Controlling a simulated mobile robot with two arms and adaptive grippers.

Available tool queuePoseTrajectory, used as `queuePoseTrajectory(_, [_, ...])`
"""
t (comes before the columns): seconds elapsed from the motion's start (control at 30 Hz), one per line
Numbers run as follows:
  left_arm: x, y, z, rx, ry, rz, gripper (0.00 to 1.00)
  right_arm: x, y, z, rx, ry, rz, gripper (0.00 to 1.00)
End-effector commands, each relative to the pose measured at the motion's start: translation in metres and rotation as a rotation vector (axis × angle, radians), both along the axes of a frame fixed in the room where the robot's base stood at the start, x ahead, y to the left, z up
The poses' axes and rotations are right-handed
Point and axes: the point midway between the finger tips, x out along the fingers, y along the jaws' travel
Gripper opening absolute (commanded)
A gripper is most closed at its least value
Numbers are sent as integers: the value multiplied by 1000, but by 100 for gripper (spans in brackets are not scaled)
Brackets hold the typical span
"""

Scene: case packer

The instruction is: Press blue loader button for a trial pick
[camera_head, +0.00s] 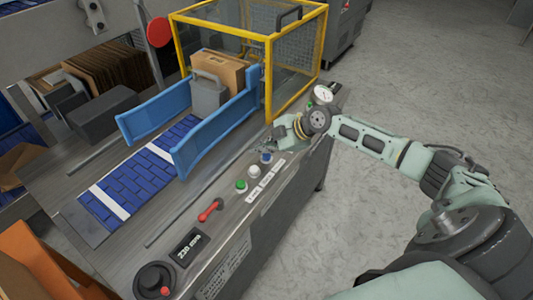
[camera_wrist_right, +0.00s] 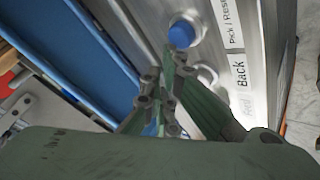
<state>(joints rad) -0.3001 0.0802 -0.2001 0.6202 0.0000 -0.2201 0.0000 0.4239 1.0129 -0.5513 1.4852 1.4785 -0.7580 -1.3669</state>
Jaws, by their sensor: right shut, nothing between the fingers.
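The blue button (camera_head: 266,157) is on the metal control panel, at the far end of a row with a white button (camera_head: 254,170) and a green button (camera_head: 241,184). My right gripper (camera_head: 267,146) is just beyond the blue button. In the right wrist view, its shut, empty fingers (camera_wrist_right: 169,50) point at the near edge of the blue button (camera_wrist_right: 183,33), beside the label starting "Pick / Res". I cannot tell whether they touch. The white button (camera_wrist_right: 208,76), by the "Back" label, is partly hidden by the gripper. My left gripper is out of view.
Blue guide rails (camera_head: 215,122) flank the conveyor left of the panel, with a cardboard box (camera_head: 222,70) behind a grey block. A yellow-framed cage (camera_head: 296,75) stands beyond. A red lever (camera_head: 210,210) is nearer on the panel. Open floor lies right.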

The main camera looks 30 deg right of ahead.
Motion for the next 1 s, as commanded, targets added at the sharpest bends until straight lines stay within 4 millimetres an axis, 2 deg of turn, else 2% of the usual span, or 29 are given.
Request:
queuePoseTrajectory(0.37, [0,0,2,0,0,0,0,0,0,4,1,-2,-1,0])
queuePoseTrajectory(0.83, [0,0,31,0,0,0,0,0,0,48,1,-2,-1,0])
queuePoseTrajectory(1.0, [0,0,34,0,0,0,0,0,0,53,1,-1,0,0])
